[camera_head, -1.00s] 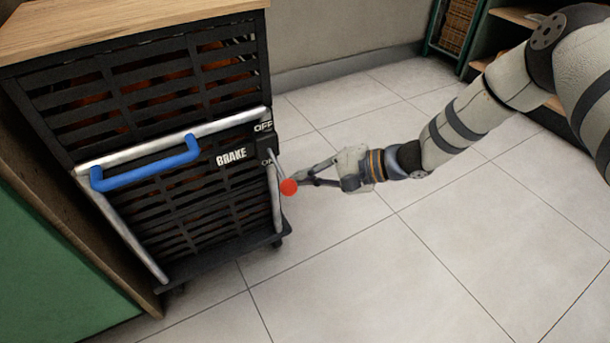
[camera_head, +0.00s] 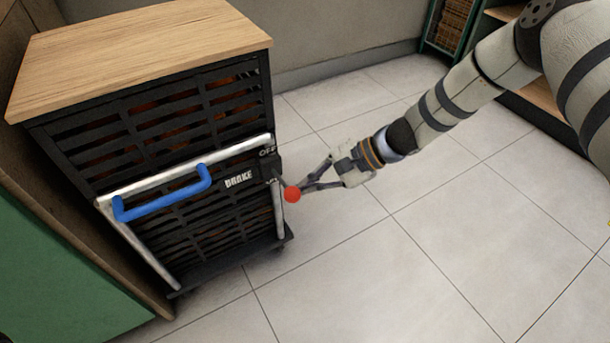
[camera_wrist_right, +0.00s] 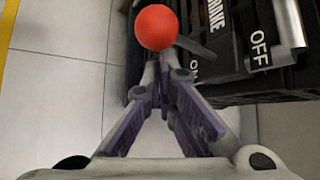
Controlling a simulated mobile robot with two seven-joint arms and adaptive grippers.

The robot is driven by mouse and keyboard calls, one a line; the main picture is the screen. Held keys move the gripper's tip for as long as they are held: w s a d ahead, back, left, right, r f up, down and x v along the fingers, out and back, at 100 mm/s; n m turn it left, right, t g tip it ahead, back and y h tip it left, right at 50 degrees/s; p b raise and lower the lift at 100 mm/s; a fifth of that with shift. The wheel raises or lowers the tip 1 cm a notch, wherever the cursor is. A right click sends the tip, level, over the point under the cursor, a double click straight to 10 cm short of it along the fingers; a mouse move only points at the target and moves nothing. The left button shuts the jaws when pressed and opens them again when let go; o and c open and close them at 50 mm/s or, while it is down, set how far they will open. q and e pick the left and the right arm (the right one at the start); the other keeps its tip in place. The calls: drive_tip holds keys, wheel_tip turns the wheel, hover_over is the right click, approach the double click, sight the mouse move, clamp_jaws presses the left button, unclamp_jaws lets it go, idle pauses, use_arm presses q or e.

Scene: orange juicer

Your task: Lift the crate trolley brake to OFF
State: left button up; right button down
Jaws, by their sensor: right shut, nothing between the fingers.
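The crate trolley (camera_head: 150,95) is a black slatted crate with a wooden top, at the left in the head view. Its brake panel reads BRAKE, with OFF above ON. The brake lever (camera_head: 281,184) slants down and right from the panel near ON, ending in a red ball knob (camera_head: 291,194). My right gripper (camera_head: 308,187) is shut and empty, its tips at the knob's right side. In the right wrist view, the knob (camera_wrist_right: 156,27) lies just beyond the shut fingertips (camera_wrist_right: 165,72); whether they touch is unclear. My left gripper is out of view.
A blue handle (camera_head: 160,200) and metal frame are on the trolley's front. A green-sided cabinet (camera_head: 60,265) stands close at the left. Shelves with a basket (camera_head: 455,25) stand at the back right. The tiled floor (camera_head: 400,260) is clear.

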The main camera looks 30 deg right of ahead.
drive_tip(key=shift+s+r, duration=0.1)
drive_tip(key=shift+r, duration=0.2)
drive_tip(key=shift+r+p, duration=0.65)
drive_tip(key=shift+r, duration=0.05)
drive_tip(key=shift+a, duration=0.1)
